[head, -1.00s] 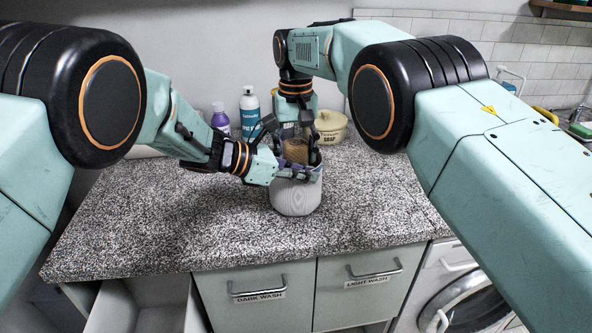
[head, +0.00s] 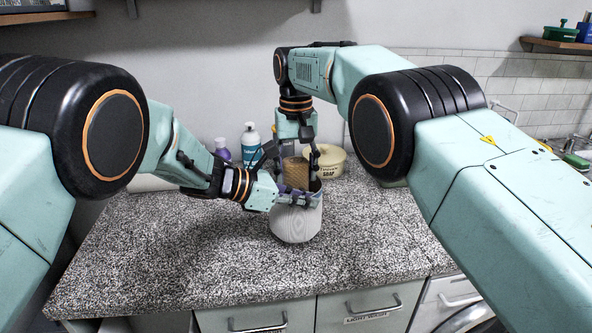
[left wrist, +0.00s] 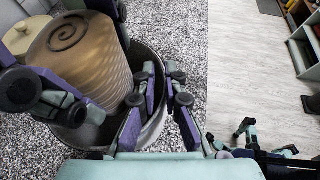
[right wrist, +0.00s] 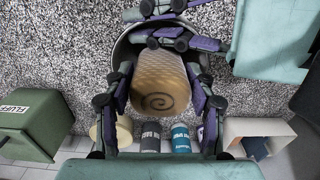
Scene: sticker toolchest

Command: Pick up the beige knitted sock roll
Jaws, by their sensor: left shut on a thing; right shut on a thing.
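The beige knitted sock roll (head: 295,172) stands upright with its lower part within the pale grey wood-grain pot (head: 296,226) on the counter. Its spiral end shows in the left wrist view (left wrist: 76,36) and the right wrist view (right wrist: 158,100). My right gripper (head: 299,168) comes from above and is shut on the roll, with fingers on opposite sides (right wrist: 160,92). My left gripper (head: 300,197) is shut on the pot's rim, its fingers straddling the wall in the left wrist view (left wrist: 162,88). The roll's bottom is hidden.
A cream soap tub (head: 328,164), a blue-and-white bottle (head: 250,142) and a purple bottle (head: 222,152) stand close behind the pot. A green FLUFF box (right wrist: 32,125) shows in the right wrist view. The speckled counter (head: 170,255) is clear in front and to the right.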

